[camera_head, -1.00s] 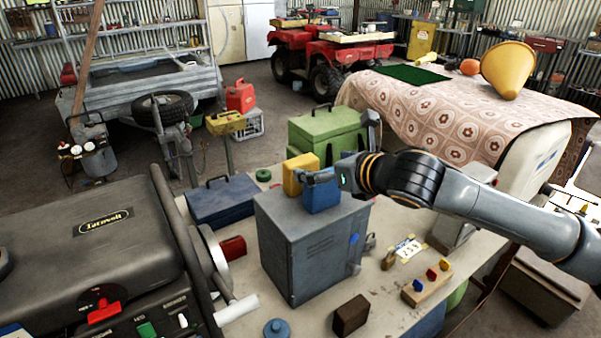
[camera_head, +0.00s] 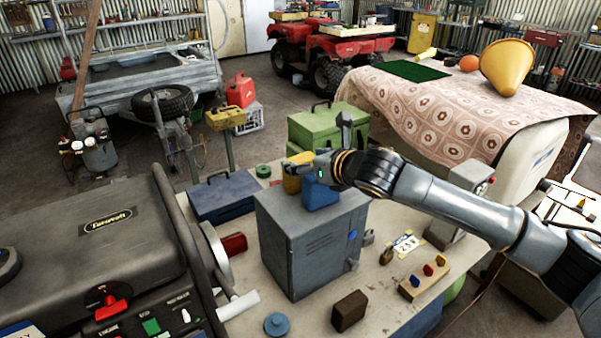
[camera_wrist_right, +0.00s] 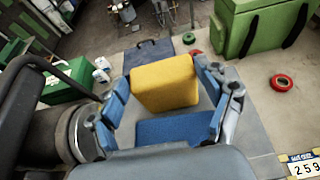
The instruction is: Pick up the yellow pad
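The yellow pad (camera_head: 291,184) stands on top of the grey metal cabinet (camera_head: 305,250), behind a blue pad (camera_head: 320,194). My right gripper (camera_head: 302,165) is above the cabinet at the yellow pad and hides part of it. In the right wrist view the yellow pad (camera_wrist_right: 164,83) lies between the blue-lined fingers of the open right gripper (camera_wrist_right: 162,92). A gap shows on the pad's left; on its right the finger is very close, and I cannot tell whether it touches. The blue pad (camera_wrist_right: 176,129) is nearer the palm. My left gripper is not in view.
A green case (camera_head: 325,127) and a blue toolbox (camera_head: 223,197) stand behind the cabinet on the bench. A dark generator (camera_head: 95,255) fills the left front. A wooden block with coloured knobs (camera_head: 424,280) and a brown block (camera_head: 349,311) lie at the front right.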

